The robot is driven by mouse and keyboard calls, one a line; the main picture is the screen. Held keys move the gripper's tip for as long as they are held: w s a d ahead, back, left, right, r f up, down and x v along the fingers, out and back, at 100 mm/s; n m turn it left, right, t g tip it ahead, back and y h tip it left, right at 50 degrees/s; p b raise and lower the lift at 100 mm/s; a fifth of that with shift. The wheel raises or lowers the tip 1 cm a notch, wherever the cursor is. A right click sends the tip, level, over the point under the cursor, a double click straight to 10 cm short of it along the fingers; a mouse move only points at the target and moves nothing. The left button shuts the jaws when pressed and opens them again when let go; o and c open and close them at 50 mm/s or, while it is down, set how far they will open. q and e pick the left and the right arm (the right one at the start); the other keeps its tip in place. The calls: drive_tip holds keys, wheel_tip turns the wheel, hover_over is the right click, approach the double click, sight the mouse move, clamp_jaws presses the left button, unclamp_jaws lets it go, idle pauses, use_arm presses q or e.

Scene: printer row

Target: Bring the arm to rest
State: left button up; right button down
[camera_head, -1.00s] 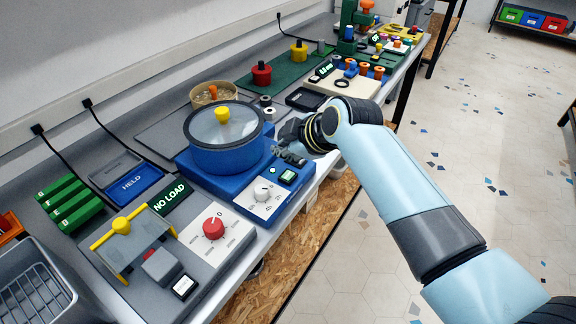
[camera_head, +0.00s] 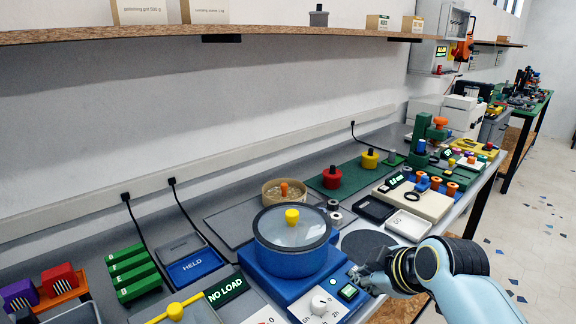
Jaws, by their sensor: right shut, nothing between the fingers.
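My right arm comes in from the lower right of the head view. Its dark gripper (camera_head: 366,278) hangs at the right edge of the blue lidded machine (camera_head: 292,248), close to its small green display (camera_head: 348,292). The fingers are small in the picture and look closed, with nothing seen between them. I cannot tell whether they touch the machine. My left gripper is not in view.
A dark round pad (camera_head: 368,243) and a pale tray (camera_head: 408,225) lie just behind my gripper. A red knobbed weight (camera_head: 332,178) stands on a green mat. A shelf (camera_head: 250,34) runs along the wall above. Open floor lies to the right.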

drive_tip(key=s+d+r+m+g+h, duration=0.1)
drive_tip(key=s+d+r+m, duration=0.15)
drive_tip(key=s, duration=0.65)
drive_tip(key=s+d+r+m+g+h, duration=0.15)
drive_tip(key=s+d+m, duration=0.25)
drive_tip(key=s, duration=0.6)
drive_tip(key=s+d+r+m+g+h, duration=0.1)
drive_tip(key=s+d+r+m+g, duration=0.2)
drive_tip(key=s, duration=0.6)
wheel_tip(320, 180, down, 37)
drive_tip(key=s+d+m+b, duration=0.1)
drive_tip(key=s+d+b, duration=0.2)
drive_tip(key=b, duration=0.7)
drive_tip(key=s+f+b, duration=0.3)
drive_tip(key=s+f, duration=0.6)
drive_tip(key=f, duration=0.2)
drive_tip(key=s+f+g+b, duration=0.1)
drive_tip(key=s+f+b, duration=0.3)
drive_tip(key=s+f, duration=0.5)
wheel_tip(320, 180, down, 4)
drive_tip(key=shift+d+r, duration=0.25)
drive_tip(key=shift+d, duration=0.2)
drive_tip(key=shift+m+g, duration=0.25)
drive_tip(key=shift+g, duration=0.1)
